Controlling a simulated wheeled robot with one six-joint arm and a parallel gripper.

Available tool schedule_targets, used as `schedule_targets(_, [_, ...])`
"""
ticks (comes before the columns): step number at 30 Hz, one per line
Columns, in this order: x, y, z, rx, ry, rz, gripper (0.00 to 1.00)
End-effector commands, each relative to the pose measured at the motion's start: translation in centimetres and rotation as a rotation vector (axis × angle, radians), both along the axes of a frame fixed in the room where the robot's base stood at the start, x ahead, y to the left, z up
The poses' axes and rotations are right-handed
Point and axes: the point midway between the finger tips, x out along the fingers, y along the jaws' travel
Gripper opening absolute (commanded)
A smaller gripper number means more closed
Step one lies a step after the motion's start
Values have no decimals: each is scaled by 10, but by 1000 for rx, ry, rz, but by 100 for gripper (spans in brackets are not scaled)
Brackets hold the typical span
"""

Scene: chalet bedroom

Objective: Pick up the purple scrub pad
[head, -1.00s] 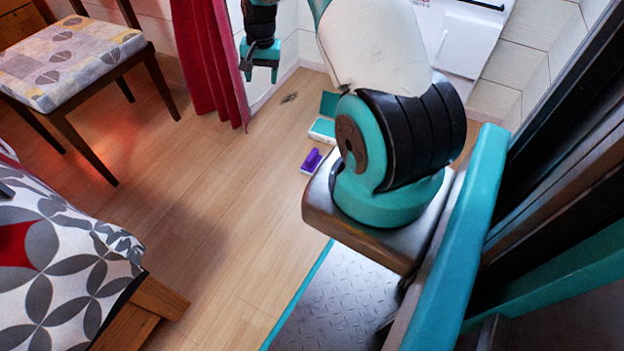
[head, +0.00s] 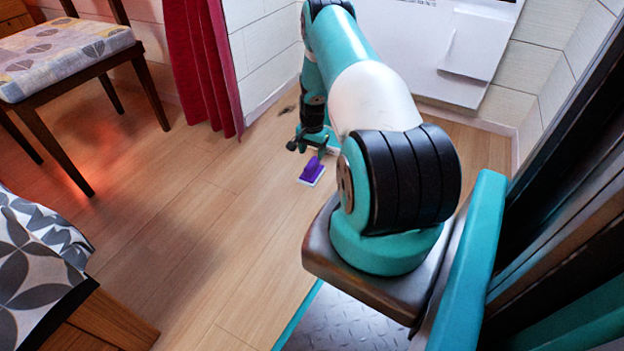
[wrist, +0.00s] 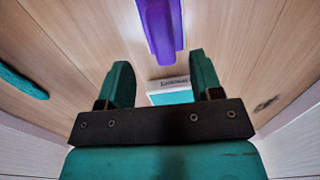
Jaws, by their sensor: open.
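The purple scrub pad (head: 312,170) lies on the wooden floor, a purple piece with a pale border under it. In the wrist view the purple scrub pad (wrist: 161,24) is at the top, beyond the fingertips and cut off by the frame edge. My gripper (head: 310,147) is above the floor near the pad, partly overlapping it in the head view.
A teal and white object (wrist: 170,92) lies on the floor close to the pad, mostly hidden behind my arm in the head view. A chair (head: 70,65), a red curtain (head: 205,65) and a bed (head: 40,270) stand left. Floor between is clear.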

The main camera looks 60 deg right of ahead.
Motion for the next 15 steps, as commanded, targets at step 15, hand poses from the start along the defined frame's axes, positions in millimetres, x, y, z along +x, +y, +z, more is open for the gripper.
schedule_targets(15, [2, -2, -47, -1, -1, 1, 60])
